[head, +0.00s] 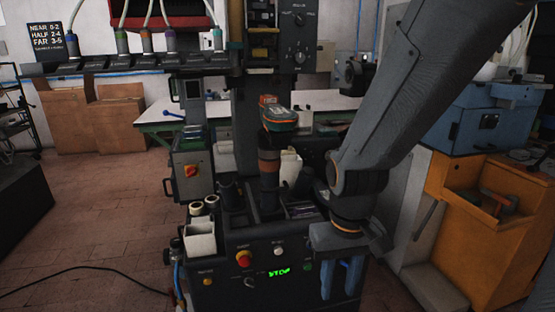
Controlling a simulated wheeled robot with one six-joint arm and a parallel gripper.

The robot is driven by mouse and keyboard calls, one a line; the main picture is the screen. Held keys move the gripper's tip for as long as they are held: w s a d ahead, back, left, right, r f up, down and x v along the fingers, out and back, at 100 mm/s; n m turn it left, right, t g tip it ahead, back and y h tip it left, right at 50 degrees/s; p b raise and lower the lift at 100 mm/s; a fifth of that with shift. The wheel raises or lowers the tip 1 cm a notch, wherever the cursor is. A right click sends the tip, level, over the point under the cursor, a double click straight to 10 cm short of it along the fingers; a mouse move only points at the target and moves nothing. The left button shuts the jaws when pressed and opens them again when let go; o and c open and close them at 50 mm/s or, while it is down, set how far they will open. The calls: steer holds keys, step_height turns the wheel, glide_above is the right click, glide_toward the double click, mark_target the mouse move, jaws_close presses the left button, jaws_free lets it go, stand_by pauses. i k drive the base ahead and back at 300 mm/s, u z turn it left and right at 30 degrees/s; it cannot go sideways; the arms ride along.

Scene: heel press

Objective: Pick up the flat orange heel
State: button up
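A small orange block (268,100), which looks like the orange heel, sits at the back end of a dark green, orange-edged shoe-like piece (279,119). That piece rests on top of the press's upright post (268,170). I cannot tell whether the block is loose or fixed there. My gripper (340,293) hangs at the front right of the press, pointing down, lower than the block and well apart from it. Its two blue fingers are apart, with nothing visible between them.
The press's front panel (262,266) has a red button and a green display. A tool rail (130,66) hangs upper left. An orange cabinet (480,225) stands right.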

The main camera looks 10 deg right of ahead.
mark_target(265, 99)
steer(key=u, duration=2.1)
steer(key=i, duration=1.2)
steer(key=z, duration=2.75)
